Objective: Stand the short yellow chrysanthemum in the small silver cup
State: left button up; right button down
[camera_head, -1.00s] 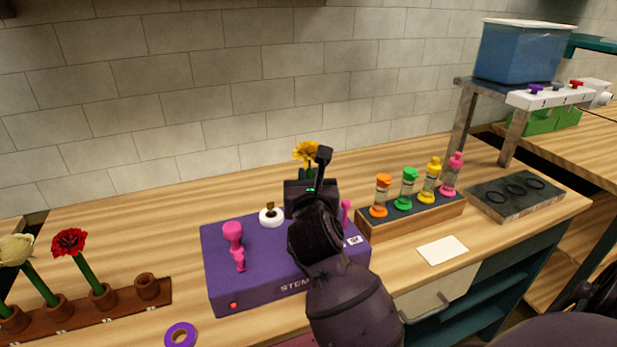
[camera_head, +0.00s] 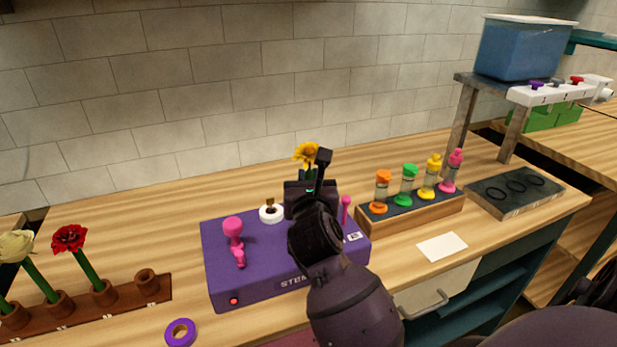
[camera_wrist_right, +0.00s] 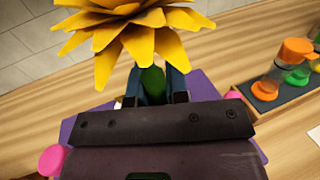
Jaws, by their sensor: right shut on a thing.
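The yellow chrysanthemum (camera_head: 305,153) shows its head just above my right gripper (camera_head: 309,178) in the head view. In the right wrist view the yellow flower head (camera_wrist_right: 135,35) fills the top, and its green stem (camera_wrist_right: 152,82) sits between the fingers of my right gripper (camera_wrist_right: 158,88). The gripper is shut on the stem, above the rear of the purple stem machine (camera_head: 255,265). The lower stem is hidden by the gripper. I cannot make out the small silver cup in either view. My left gripper is out of view.
A brown rack (camera_head: 125,293) holds a red flower (camera_head: 70,238) and a cream flower (camera_head: 17,246) at left. A purple ring (camera_head: 180,332) lies at the front. A wooden holder (camera_head: 415,212) with colourful-capped tubes and a dark tray (camera_head: 515,192) stand at right. A white card (camera_head: 442,246) lies in front.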

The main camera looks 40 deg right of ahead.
jog(key=shift+f, duration=0.55)
dwell(1.0)
jog(key=shift+c, duration=2.4)
grip_release()
jog(key=shift+s, duration=0.1)
jog(key=p+v, duration=0.1)
jog(key=v, duration=0.8)
